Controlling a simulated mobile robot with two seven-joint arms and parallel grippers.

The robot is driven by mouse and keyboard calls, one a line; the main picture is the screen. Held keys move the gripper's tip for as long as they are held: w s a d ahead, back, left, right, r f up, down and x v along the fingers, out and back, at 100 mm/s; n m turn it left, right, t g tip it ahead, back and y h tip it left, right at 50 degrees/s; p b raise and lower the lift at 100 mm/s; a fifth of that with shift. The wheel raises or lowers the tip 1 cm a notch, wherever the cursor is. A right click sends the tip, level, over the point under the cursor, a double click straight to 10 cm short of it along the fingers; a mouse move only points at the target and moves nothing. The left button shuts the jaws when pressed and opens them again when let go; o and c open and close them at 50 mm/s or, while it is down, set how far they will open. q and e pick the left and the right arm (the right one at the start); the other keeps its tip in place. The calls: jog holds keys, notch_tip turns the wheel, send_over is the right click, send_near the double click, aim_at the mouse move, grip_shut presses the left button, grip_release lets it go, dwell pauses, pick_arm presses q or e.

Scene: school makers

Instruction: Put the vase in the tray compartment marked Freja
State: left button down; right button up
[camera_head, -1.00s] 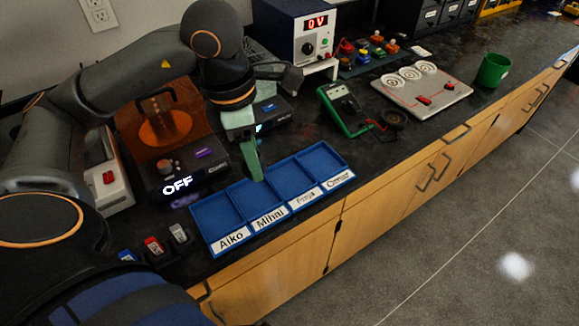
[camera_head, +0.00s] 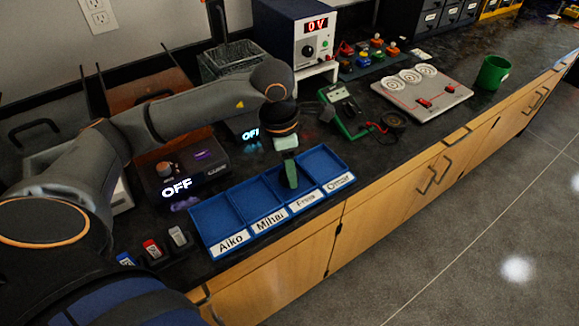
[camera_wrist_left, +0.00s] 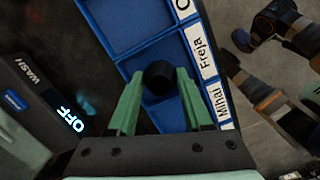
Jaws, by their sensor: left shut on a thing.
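The blue tray (camera_head: 237,190) lies on the dark counter, its front labels reading Aiko, Mihai, Freja and a fourth, blurred name. My left gripper (camera_head: 291,184) points down at the Freja compartment, third from the left. In the left wrist view its green fingers (camera_wrist_left: 158,80) are shut on a dark, round-topped object, the vase (camera_wrist_left: 158,74). The vase is seen end-on there, over the blue tray near the Freja and Mihai compartments. In the head view I cannot make out the vase, and whether it touches the tray floor cannot be told. My right gripper is not in view.
A box lit OFF (camera_head: 188,174) stands left of the tray. Small coloured-label holders (camera_head: 155,248) sit at its front left. A green meter (camera_head: 345,110) and a target board (camera_head: 422,90) lie to the right. The counter's front edge runs close to the tray.

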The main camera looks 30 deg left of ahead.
aim_at(284, 169)
pick_arm(q)
jog(key=shift+f, duration=0.1)
jog(key=shift+c, duration=1.8)
grip_release()
jog(key=shift+r, duration=0.35)
notch_tip(284, 169, up, 12)
jog(key=s+p, duration=0.1)
jog(key=shift+a+f, duration=0.2)
jog(key=shift+a, duration=0.25)
